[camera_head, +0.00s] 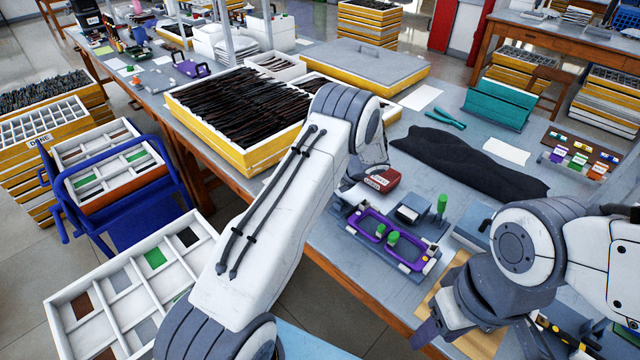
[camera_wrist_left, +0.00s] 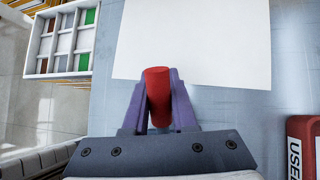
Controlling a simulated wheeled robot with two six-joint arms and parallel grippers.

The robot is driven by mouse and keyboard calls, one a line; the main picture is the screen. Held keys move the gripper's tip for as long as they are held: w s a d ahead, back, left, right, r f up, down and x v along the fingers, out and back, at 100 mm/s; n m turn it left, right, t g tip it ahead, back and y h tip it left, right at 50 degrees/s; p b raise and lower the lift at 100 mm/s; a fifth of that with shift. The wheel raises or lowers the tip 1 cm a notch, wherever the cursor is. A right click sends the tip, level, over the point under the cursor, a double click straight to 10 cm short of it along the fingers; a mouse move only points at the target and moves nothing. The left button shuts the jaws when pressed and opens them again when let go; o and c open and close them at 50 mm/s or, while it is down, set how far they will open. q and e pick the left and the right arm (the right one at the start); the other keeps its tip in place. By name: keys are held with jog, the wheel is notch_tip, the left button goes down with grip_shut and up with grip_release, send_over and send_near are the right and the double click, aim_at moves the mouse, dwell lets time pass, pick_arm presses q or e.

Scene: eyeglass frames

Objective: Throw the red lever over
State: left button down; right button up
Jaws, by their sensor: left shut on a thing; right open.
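The red lever (camera_wrist_left: 158,97) shows in the left wrist view as a red cylindrical handle standing between my left gripper's purple fingers. My left gripper (camera_wrist_left: 159,100) is shut on it, with the handle's top rising above the fingertips. In the head view my left arm hides the lever and most of that gripper. My right gripper (camera_head: 480,325) is open and empty at the lower right of the head view, over the near part of the bench. Its fingers point toward the bench front, apart from the lever.
A red box marked USED (camera_wrist_left: 303,145) stands right of my left gripper. A fixture with purple eyeglass frames (camera_head: 408,262) and green knobs lies on the bench. A black cloth (camera_head: 470,163) lies farther back. A bin of dark frames (camera_head: 240,110) stands left of my arm.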

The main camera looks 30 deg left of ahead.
dwell(0.4)
pick_arm(q)
jog(key=c, duration=0.7)
grip_release()
jog(key=b+v, duration=0.1)
jog(key=v, duration=0.9)
jog(key=shift+d+r, duration=0.15)
jog(key=shift+r, duration=0.05)
